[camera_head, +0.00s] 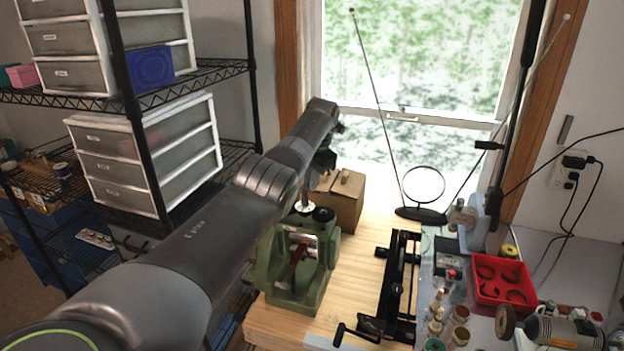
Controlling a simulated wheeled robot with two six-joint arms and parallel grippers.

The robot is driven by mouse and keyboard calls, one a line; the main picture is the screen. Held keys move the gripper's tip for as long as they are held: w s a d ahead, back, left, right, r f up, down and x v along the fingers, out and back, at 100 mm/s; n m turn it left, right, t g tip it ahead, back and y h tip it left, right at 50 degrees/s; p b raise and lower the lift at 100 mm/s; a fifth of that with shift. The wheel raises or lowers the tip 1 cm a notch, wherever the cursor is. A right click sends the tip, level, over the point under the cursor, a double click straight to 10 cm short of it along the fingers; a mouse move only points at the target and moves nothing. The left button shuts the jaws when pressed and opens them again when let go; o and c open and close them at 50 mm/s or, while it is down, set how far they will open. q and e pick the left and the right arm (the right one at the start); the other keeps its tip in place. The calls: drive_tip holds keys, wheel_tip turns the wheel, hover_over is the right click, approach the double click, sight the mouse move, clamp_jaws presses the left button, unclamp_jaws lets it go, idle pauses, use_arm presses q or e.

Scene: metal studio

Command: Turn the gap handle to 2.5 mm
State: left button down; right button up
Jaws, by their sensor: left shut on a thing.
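The green rolling mill (327,255) stands on the wooden bench in the middle of the picture. A dark round gear (323,214) sits on its top, with a pale upright post (305,206) beside it. My left arm crosses from the lower left. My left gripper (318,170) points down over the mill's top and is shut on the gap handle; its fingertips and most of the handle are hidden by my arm. The handle's angle and any gap scale cannot be read. My right gripper is out of view.
A cardboard box (347,200) stands close behind the mill. A black metal frame with a crank (395,290) lies to its right. Further right are small bottles, a red tray (527,301) and a motor (565,334). A thin-rod antenna (421,215) stands by the window.

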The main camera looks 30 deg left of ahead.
use_arm(q)
drive_tip(key=c, duration=1.7)
unclamp_jaws()
drive_tip(key=shift+s+f, duration=0.2)
drive_tip(key=shift+f, duration=0.1)
drive_tip(key=shift+o, duration=1.1)
drive_tip(key=shift+a+r, duration=0.1)
drive_tip(key=shift+o, duration=0.4)
drive_tip(key=shift+s+r, duration=0.15)
drive_tip(key=shift+w+r, duration=0.2)
drive_tip(key=shift+r, duration=0.1)
drive_tip(key=s+d+r, duration=0.1)
drive_tip(key=d+r, duration=0.2)
drive_tip(key=r, duration=1.3)
drive_tip(key=shift+s+r, duration=0.15)
drive_tip(key=shift+r, duration=0.1)
